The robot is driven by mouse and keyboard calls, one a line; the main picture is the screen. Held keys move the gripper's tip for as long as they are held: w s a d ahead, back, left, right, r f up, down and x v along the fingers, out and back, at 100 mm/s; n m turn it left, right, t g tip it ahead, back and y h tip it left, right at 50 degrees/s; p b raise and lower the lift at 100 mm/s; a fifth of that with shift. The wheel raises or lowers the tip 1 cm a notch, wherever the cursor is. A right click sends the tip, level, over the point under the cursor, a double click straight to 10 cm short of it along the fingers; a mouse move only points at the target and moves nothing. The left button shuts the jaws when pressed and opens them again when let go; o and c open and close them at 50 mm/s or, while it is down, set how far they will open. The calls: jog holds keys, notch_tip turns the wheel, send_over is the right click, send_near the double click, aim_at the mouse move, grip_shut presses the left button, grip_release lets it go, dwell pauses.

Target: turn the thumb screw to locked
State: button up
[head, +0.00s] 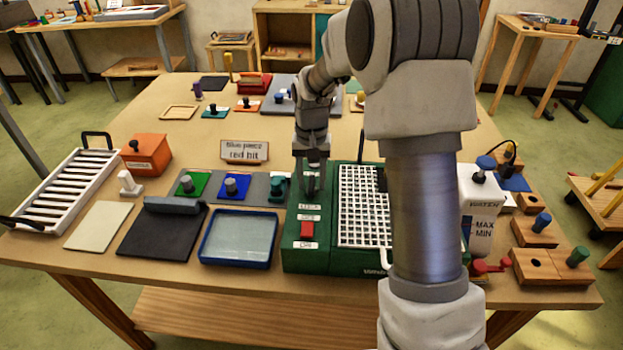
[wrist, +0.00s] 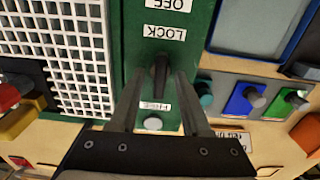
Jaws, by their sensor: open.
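The thumb screw (wrist: 160,72) is a dark, elongated knob on the green housing (wrist: 132,55), between a LOCK label (wrist: 165,33) and a FREE label (wrist: 154,105). In the wrist view its long side runs roughly up and down the picture. My gripper (wrist: 160,80) is open, with one finger on each side of the thumb screw; I cannot tell whether either finger touches it. In the head view my gripper (head: 312,188) points down over the housing's left strip and largely hides the thumb screw.
A red switch (head: 307,230) sits nearer the front on the same strip. The white grid (head: 362,207) is right of it. A blue-rimmed tray (head: 239,262) and coloured plates with knobs (head: 232,186) lie left. A white water container (head: 480,207) stands right, behind my arm.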

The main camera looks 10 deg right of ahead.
jog(key=shift+c, duration=0.3)
grip_shut()
jog(key=n, duration=0.4)
jog(key=shift+n, duration=0.3)
jog(key=n+p, duration=0.1)
jog(key=n, duration=0.3)
jog(key=shift+r, duration=0.1)
jog(key=n+p, duration=0.1)
jog(key=n, duration=0.4)
jog(key=shift+n+p, duration=0.45)
jog(key=shift+n, duration=1.45)
